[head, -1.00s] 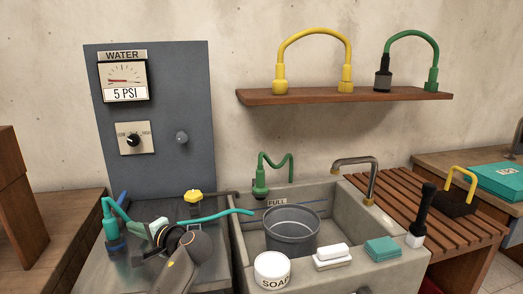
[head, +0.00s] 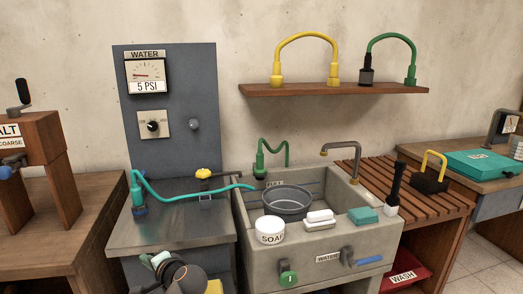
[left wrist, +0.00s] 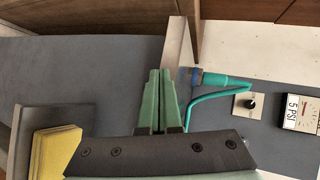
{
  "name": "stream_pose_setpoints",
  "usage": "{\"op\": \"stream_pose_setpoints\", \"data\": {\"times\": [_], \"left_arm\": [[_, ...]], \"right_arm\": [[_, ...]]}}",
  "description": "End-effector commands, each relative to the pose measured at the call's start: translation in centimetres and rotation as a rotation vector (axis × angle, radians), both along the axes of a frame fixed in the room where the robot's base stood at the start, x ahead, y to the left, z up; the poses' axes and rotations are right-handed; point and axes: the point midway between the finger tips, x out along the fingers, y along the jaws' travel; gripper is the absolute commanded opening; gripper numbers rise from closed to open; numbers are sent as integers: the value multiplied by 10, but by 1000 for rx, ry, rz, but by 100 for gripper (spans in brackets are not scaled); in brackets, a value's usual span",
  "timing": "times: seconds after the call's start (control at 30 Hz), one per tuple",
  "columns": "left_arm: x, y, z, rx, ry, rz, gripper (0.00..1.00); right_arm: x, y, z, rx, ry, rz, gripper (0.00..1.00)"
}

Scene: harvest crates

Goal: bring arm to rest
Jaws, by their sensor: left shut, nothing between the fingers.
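My left gripper (head: 155,261) is low in front of the metal counter, its pale green fingers shut and empty. The left wrist view shows the fingers (left wrist: 158,102) pressed together, apart from the teal hose (left wrist: 208,100) and its blue fitting (left wrist: 188,78). In the head view, the hose (head: 185,199) runs from the blue fitting (head: 139,211) on the counter to the sink. My right gripper is in neither view.
The metal counter (head: 180,236) is behind my gripper. The stone sink (head: 380,248) holds a grey basin (head: 287,212); a soap tub (head: 270,236) stands on its front rim. A wooden stand (head: 60,215) is at left. A yellow block (left wrist: 55,150) shows in the wrist view.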

Motion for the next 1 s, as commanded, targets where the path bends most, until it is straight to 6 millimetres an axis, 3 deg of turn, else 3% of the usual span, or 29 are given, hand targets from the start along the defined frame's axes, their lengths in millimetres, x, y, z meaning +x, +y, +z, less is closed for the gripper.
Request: {"op": "stream_pose_setpoints", "data": {"times": [0.03,0.17,0.3,0.5,0.63,0.77,1.0], "left_arm": [[-9,-6,-27,-49,18,-34,0],[-36,-27,-89,-204,41,-124,0],[-83,-56,-154,-422,57,-210,0],[-166,-99,-213,-762,48,-267,0],[-220,-122,-227,-973,22,-263,0],[-263,-138,-228,-1145,-10,-236,0],[-321,-153,-207,-1392,-80,-160,0]], "right_arm": [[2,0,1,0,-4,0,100],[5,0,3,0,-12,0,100],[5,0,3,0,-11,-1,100],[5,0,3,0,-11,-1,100],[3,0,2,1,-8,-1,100],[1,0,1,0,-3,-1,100],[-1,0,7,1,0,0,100]]}}
